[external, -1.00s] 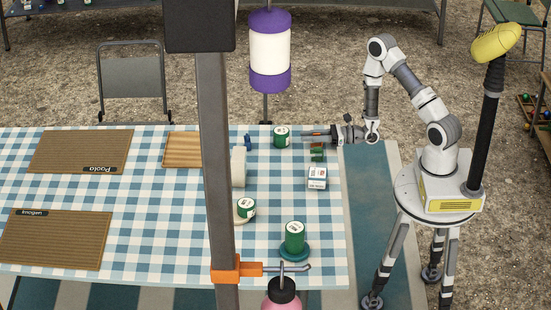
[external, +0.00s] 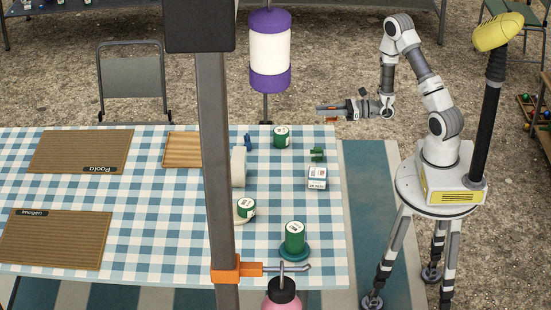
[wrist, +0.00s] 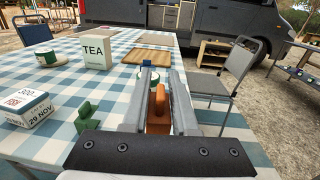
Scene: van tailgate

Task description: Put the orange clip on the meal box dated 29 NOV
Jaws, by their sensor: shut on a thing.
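My gripper (external: 322,109) is shut on the orange clip (wrist: 158,105), which stands between the two fingers in the wrist view. It is raised above the table's far right edge. The white meal box (external: 317,178) sits on the table's right side, nearer the front than my gripper. In the wrist view the meal box (wrist: 30,108) is at the left, and its side reads 29 NOV. A green clip (external: 317,155) lies just behind the box; it also shows in the wrist view (wrist: 87,118). My gripper is apart from both.
Green tins stand at the back (external: 281,137), middle (external: 247,208) and front (external: 295,238). A TEA box (wrist: 97,52) and a wooden board (external: 183,150) lie farther left. A dark post (external: 213,150) crosses the external view.

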